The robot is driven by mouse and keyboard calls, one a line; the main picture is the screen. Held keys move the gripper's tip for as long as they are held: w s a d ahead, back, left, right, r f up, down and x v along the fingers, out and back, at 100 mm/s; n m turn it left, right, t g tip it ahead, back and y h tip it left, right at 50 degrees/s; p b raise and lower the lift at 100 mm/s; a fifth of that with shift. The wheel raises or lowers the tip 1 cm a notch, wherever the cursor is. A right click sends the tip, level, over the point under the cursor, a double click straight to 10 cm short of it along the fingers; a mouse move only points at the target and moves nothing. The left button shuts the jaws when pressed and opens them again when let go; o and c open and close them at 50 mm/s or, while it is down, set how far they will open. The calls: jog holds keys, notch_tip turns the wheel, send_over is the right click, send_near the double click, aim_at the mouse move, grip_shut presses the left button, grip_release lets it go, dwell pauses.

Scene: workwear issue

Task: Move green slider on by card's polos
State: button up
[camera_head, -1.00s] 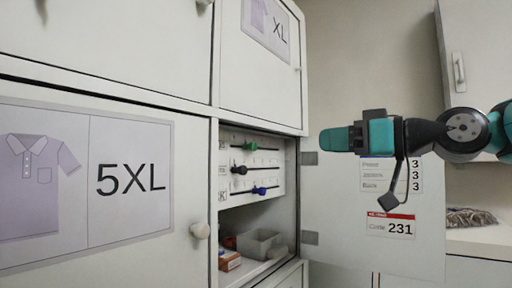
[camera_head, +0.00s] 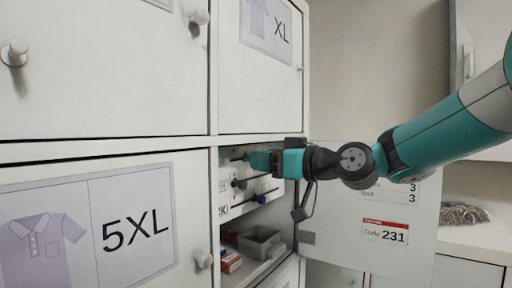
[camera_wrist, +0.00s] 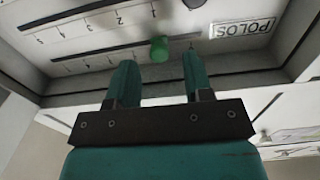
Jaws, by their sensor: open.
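The green slider knob (camera_head: 246,157) is on the top slot of the white panel (camera_head: 226,208) inside the open locker, partly hidden by my gripper (camera_head: 258,160). In the wrist view the green slider (camera_wrist: 159,49) sits near the POLOS label (camera_wrist: 240,29) end of its slot, beside a numbered scale. My gripper (camera_wrist: 158,62) is open, with its fingertips on either side of the knob and a gap on each side. The card (camera_head: 412,200) on the open door is partly covered by my arm; two 3s show on it.
A black knob (camera_head: 240,184) and a blue knob (camera_head: 260,198) sit on slots below. A grey bin (camera_head: 262,243) and an orange box (camera_head: 230,262) stand on the shelf beneath. A label reading Code 231 (camera_head: 385,232) is on the door. Closed locker doors (camera_head: 100,90) are at left.

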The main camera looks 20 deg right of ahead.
jog(key=shift+p+x, duration=0.35)
jog(key=shift+x, duration=1.1)
